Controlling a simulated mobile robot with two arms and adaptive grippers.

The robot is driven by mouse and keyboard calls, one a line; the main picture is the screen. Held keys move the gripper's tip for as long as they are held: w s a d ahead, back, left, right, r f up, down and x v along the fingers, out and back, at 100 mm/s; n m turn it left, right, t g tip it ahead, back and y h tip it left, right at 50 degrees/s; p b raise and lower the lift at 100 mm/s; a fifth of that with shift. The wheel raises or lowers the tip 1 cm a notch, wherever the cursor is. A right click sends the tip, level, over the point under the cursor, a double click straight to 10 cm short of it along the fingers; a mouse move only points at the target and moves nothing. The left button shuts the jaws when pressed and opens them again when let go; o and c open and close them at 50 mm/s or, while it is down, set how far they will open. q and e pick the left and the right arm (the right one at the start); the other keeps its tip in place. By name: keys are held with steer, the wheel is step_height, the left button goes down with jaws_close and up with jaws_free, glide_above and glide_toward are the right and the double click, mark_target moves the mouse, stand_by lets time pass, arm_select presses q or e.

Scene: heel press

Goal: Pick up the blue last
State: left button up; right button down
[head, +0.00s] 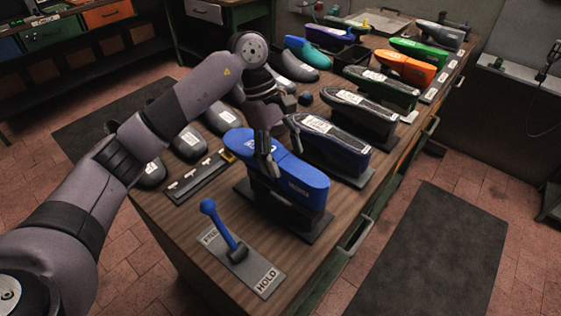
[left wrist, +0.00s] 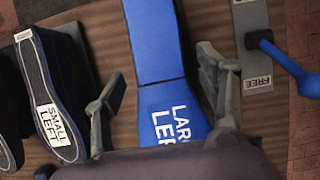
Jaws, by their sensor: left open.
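The blue last (head: 300,182) sits on a dark stand near the front end of the wooden bench. In the left wrist view the blue last (left wrist: 152,40) carries a white label that appears to read "LARGE LEFT", partly cut off by my gripper. My left gripper (head: 278,143) is open at the last in the head view. In the left wrist view the open left gripper (left wrist: 158,85) has one finger on each side of the last, with visible gaps. Contact cannot be seen. My right gripper is not in view.
A blue-handled lever (head: 222,226) stands on a FREE/HOLD plate in front of the last. A dark blue shoe (head: 330,145) labelled "SMALL LEFT" is close behind it. More shoes and lasts line the bench (head: 180,222). A low dark rack (head: 195,178) lies to the left.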

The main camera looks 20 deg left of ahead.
mark_target(292, 182)
arm_select(q)
steer(key=shift+x, duration=0.95)
steer(key=shift+s+d+f+p, duration=0.2)
steer(key=shift+d+f+p, duration=0.1)
steer(key=shift+p, duration=0.3)
steer(key=p+x, duration=0.2)
steer(key=x, duration=0.1)
steer(key=shift+s+d+f, duration=0.1)
steer(key=shift+s+f, duration=0.05)
steer(key=shift+f, duration=0.05)
steer(key=shift+d+f, duration=0.15)
steer(key=shift+f, duration=0.35)
steer(key=c, duration=1.5)
steer(key=shift+c, duration=0.2)
steer(key=shift+r, duration=0.1)
